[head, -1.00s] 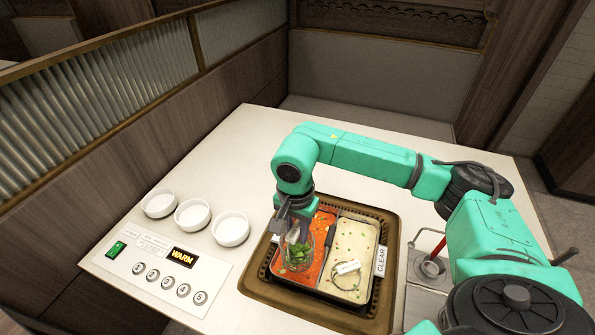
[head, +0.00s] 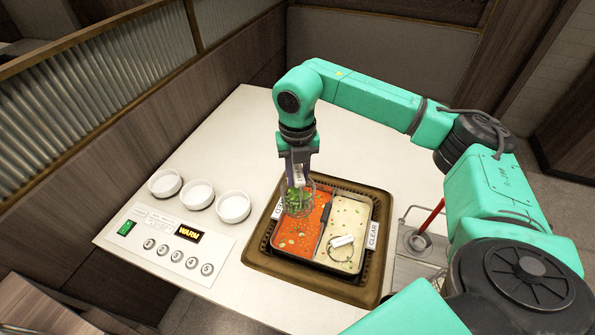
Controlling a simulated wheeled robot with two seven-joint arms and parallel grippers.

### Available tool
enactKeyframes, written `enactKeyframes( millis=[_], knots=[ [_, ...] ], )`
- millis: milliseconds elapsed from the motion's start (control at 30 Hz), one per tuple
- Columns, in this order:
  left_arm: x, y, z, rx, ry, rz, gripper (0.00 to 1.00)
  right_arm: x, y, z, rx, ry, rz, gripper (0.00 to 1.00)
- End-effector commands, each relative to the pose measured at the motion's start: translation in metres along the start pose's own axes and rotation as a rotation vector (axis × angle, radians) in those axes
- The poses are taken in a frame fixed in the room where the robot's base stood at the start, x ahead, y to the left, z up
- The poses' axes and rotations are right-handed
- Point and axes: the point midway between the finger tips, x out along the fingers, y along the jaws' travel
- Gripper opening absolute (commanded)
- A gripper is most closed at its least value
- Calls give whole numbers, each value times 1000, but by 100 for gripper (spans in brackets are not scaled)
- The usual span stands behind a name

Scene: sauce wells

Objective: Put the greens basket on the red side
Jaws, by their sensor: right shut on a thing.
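My right gripper (head: 298,168) points down over the back left part of the pot and is shut on the labelled handle of the greens basket. The greens basket (head: 296,200) is a wire basket with green leaves in it. It hangs upright in front of the red side (head: 290,242), which holds orange-red broth with floating bits. I cannot tell exactly how far its bottom is from the broth. The pale clear side (head: 350,217) is to the right, past a divider. My left gripper is not in view.
Another basket (head: 341,254) with a white tag sits in the clear side. A dark piece (head: 324,218) lies along the divider. A CLEAR sign (head: 372,235) is on the right rim. Three white bowls (head: 199,194) and a WARM button panel (head: 165,247) are left. A red-handled tool (head: 431,216) stands right.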

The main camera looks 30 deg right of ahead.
Motion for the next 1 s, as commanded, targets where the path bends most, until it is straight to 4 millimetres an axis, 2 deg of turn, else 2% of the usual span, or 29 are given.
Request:
enactKeyframes(
  millis=[200, 1000],
  knots=[
    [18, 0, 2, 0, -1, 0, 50, 26, 0, 0, -2, 0, 1, 0],
    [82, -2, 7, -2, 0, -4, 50, 106, 1, 0, -4, -1, 1, 0]
  ],
)
